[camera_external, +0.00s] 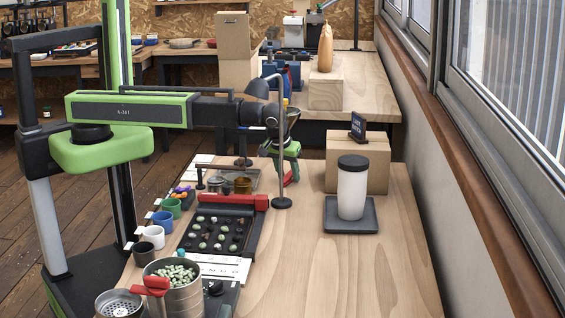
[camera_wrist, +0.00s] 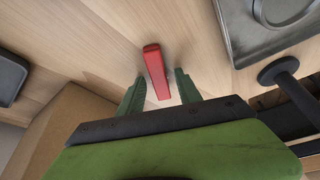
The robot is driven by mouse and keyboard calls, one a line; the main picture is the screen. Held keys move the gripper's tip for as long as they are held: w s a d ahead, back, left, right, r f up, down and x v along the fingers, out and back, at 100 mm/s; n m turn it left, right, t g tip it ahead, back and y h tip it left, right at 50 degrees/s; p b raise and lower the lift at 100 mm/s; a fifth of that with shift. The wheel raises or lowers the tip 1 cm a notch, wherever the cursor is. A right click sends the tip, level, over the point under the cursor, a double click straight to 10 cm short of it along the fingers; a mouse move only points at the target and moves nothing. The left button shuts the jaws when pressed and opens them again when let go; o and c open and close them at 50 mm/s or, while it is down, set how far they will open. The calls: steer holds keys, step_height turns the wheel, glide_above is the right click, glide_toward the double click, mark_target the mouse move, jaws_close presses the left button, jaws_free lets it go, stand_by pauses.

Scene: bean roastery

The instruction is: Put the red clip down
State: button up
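The red clip (camera_wrist: 156,70) is a small narrow bar between the two fingers of my gripper (camera_wrist: 160,85) in the wrist view. The green fingers stand apart, with a narrow strip of wood visible on each side of the clip. In the external view my gripper (camera_external: 286,165) points down over the wooden table, behind the lamp stand. Part of the red clip (camera_external: 288,181) shows low at the fingers, close to the tabletop. The clip appears to rest on the table, though its underside is hidden.
The lamp stand's round base (camera_external: 282,203) is close by. A black tray of beans (camera_external: 217,240) with a red bar (camera_external: 234,200) lies left. A white canister (camera_external: 352,190) stands on a dark scale (camera_external: 350,224) right, before a cardboard box (camera_external: 341,152). The front right tabletop is clear.

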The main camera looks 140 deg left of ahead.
steer(key=shift+o, duration=0.6)
steer(key=shift+r+p, duration=0.5)
steer(key=p+v, duration=1)
steer(key=v, duration=0.1)
steer(key=shift+d+r, duration=0.15)
